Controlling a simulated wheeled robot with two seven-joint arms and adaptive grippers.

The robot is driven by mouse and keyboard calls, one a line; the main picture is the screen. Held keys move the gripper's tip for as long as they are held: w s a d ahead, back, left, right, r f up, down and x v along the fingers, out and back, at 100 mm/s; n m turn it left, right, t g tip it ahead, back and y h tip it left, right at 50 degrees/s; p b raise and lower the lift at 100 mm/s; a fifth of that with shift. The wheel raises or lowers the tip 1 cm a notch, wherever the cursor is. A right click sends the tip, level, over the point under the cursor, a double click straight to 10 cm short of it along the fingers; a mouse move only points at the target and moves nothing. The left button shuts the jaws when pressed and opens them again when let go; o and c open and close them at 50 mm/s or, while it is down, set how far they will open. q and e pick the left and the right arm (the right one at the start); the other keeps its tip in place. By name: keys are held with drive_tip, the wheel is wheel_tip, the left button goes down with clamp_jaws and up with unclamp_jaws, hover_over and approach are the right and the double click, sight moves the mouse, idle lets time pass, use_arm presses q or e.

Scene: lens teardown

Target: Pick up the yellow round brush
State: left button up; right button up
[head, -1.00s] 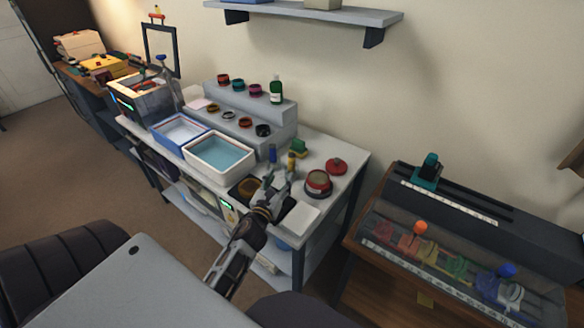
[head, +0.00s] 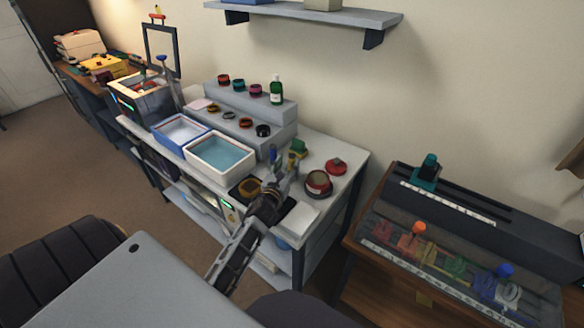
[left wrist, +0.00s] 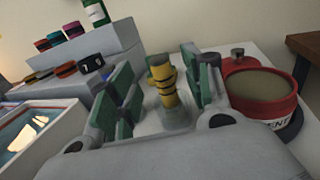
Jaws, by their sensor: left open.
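The yellow round brush (left wrist: 164,84) stands upright in the left wrist view, yellow with dark bands and a pale base. It is between the two finger pads of my left gripper, with a gap visible at each side. My left gripper (head: 281,168) is open and reaches over the front of the white bench. In the head view the brush is largely hidden behind the gripper. My right gripper is in neither view.
A red round tin (left wrist: 262,92) stands close to the right finger; it also shows in the head view (head: 318,185). A green block (head: 298,147) stands behind. Water tray (head: 220,155) and stepped rack (head: 280,122) lie left.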

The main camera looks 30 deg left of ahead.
use_arm(q)
drive_tip(key=shift+w+a, duration=0.1)
drive_tip(key=shift+w, duration=0.2)
use_arm(e)
drive_tip(key=shift+s+a, duration=0.1)
drive_tip(key=shift+s, duration=0.25)
drive_tip(key=shift+w, duration=0.1)
